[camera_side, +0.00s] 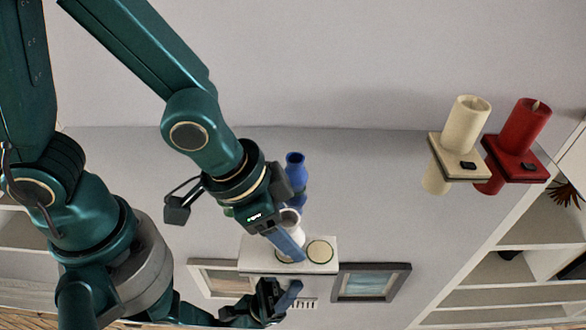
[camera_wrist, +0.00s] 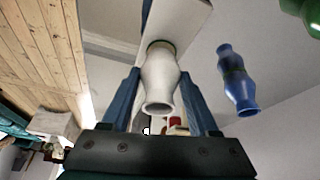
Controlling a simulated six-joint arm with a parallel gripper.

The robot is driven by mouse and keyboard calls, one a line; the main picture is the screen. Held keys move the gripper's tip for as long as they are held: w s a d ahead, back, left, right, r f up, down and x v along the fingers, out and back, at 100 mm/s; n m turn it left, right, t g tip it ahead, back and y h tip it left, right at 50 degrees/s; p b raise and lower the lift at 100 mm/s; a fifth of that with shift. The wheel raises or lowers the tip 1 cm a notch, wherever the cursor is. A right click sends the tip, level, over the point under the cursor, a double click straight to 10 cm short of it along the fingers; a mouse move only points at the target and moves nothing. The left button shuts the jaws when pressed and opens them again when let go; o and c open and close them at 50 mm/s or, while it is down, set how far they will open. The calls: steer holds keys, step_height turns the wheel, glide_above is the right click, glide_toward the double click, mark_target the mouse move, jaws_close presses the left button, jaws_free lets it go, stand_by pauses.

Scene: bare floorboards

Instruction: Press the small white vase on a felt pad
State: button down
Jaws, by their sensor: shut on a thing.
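The small white vase (camera_wrist: 157,75) is between the two blue fingers of my gripper (camera_wrist: 160,98) in the wrist view, its open mouth toward the camera. Its far end meets or nearly meets a round felt pad on a white board (camera_wrist: 187,25); contact is hard to tell. In the side view my gripper (camera_side: 290,243) is at the board (camera_side: 255,263), shut on the white vase (camera_side: 291,219), which is partly hidden by the gripper. A second round pad (camera_side: 320,251) on the board is bare, to the right.
A blue vase (camera_side: 295,172) stands behind my gripper and also shows at right in the wrist view (camera_wrist: 236,80). A green object (camera_wrist: 300,12) is at the wrist view's top right. A cream candle (camera_side: 466,124) and a red candle (camera_side: 525,125) are far right, on square holders.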

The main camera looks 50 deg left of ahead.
mark_target(294, 216)
steer(key=shift+f, duration=0.75)
stand_by(2.0)
steer(key=shift+r, duration=3.6)
